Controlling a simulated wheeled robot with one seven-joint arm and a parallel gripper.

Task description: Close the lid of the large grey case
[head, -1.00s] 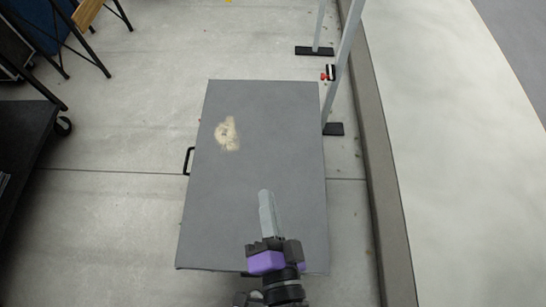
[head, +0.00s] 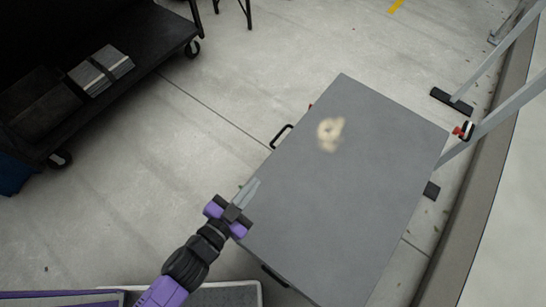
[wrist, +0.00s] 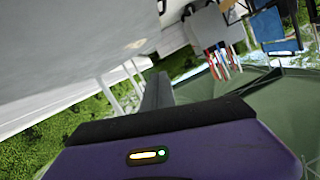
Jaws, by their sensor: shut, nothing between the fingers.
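The large grey case (head: 345,195) stands on the concrete floor, seen from above in the head view. Its flat grey top faces up, with a pale worn patch near the far end. A black handle (head: 281,136) shows on its left side. I cannot tell from above whether the lid sits fully down. My gripper (head: 249,190) is shut and empty, at the case's left edge in the picture; I cannot tell whether it touches.
A black cart (head: 130,75) on wheels, with grey boxes on it, stands at the left. A metal stand (head: 490,85) with black feet is at the right, beside a low kerb (head: 480,190). The floor between cart and case is clear.

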